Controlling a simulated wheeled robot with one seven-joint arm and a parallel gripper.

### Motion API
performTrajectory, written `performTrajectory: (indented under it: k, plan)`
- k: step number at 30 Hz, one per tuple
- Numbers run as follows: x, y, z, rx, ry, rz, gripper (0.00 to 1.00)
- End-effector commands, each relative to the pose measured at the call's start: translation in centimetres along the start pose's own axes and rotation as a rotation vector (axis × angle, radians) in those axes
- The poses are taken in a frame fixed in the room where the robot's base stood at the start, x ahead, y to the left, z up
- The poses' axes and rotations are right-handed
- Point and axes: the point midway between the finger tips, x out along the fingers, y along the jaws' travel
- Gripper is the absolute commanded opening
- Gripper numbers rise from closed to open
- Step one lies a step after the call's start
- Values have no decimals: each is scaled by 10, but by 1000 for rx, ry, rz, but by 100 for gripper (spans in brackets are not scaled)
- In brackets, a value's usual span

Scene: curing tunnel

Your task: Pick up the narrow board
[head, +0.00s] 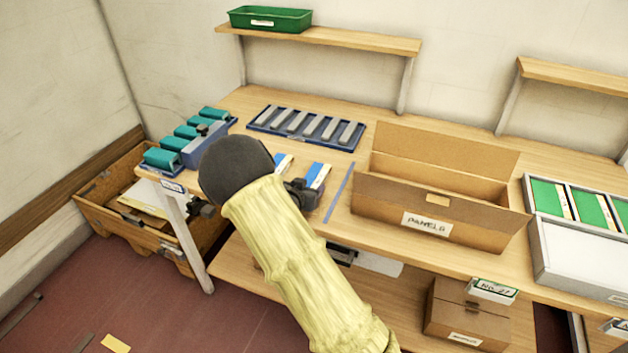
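Two small blue-and-white boards lie on the workbench just beyond my arm; the nearer one (317,176) shows more, and the farther one (283,162) is partly covered. I cannot tell for sure which piece is the narrow board. My gripper (301,193) shows only as a dark grey part past the right side of my arm, close to the nearer blue-and-white board. Its fingertips are hidden, so I cannot see whether it is open or touches anything. Green boards (550,198) with cream edges lie in a grey tray at the right.
An open cardboard box (480,225) labelled "PANELS" stands right of my gripper. A blue tray (262,127) of grey bars lies behind. Teal blocks (163,158) sit at the bench's left end. A wooden crate (92,207) is on the floor. A thin blue strip (338,192) marks clear bench.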

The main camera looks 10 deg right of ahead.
Motion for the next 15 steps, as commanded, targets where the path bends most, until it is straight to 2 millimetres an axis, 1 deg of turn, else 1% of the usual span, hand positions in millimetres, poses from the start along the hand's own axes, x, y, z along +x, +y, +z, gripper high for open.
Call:
performTrajectory:
  k: [1, 2, 3, 4, 11, 15]
  plan:
    - [0, 0, 0, 0, 0, 0, 47]
    - [0, 0, 0, 0, 0, 0, 41]
    - [0, 0, 0, 0, 0, 0, 33]
    - [0, 0, 0, 0, 0, 0, 31]
    - [0, 0, -1, 0, 1, 0, 31]
    - [-3, 0, -9, 2, 1, 0, 31]
